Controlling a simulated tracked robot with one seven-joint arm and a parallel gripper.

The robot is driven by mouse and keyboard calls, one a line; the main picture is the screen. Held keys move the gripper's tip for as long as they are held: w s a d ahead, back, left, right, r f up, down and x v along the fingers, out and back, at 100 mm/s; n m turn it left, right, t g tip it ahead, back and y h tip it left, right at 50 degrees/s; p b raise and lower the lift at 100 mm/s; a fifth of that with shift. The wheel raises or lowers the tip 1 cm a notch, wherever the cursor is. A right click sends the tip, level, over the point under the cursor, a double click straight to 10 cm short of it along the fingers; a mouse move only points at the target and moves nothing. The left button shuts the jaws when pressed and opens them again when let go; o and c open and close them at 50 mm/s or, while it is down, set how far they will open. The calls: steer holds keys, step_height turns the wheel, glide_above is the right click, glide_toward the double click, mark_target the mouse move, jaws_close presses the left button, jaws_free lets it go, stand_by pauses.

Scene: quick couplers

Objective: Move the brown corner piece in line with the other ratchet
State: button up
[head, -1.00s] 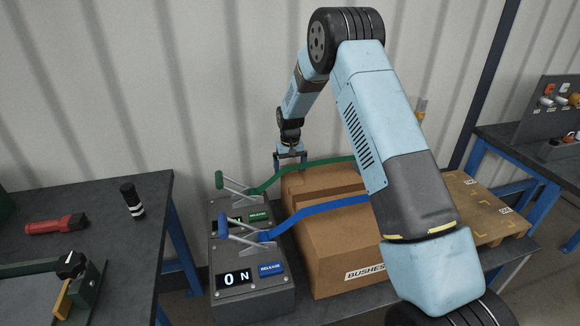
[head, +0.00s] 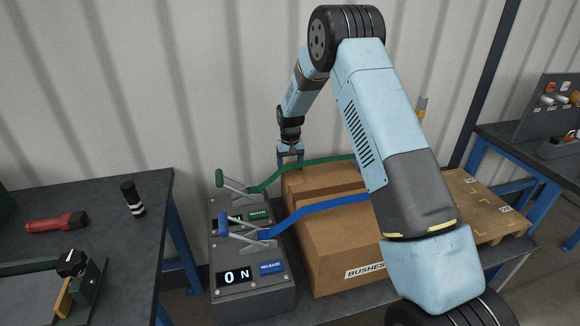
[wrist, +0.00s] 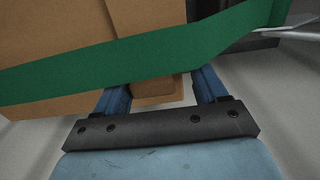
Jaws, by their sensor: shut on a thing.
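My gripper (head: 290,163) is at the far edge of the cardboard box (head: 335,240), beside the green strap (head: 330,161). In the wrist view its blue fingers (wrist: 160,92) are shut on the brown corner piece (wrist: 157,87), which sits at the strap's edge and is partly hidden by it. In the head view I cannot make out the corner piece. The green-handled ratchet (head: 236,187) and the blue-handled ratchet (head: 246,232) stand on the grey console left of the box. The blue strap (head: 325,206) runs over the box nearer to me.
The grey console (head: 283,303) has a display reading 0 N and a blue release button (head: 271,268). A pallet (head: 463,190) lies right of the box. A left bench holds a red flashlight (head: 57,223) and a black cylinder (head: 132,199). My arm hides part of the box.

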steer(key=shift+c, duration=0.5)
steer(key=shift+r, duration=0.1)
steer(key=shift+r, duration=0.1)
steer(key=shift+r, duration=2.3)
steer(key=shift+r, duration=2)
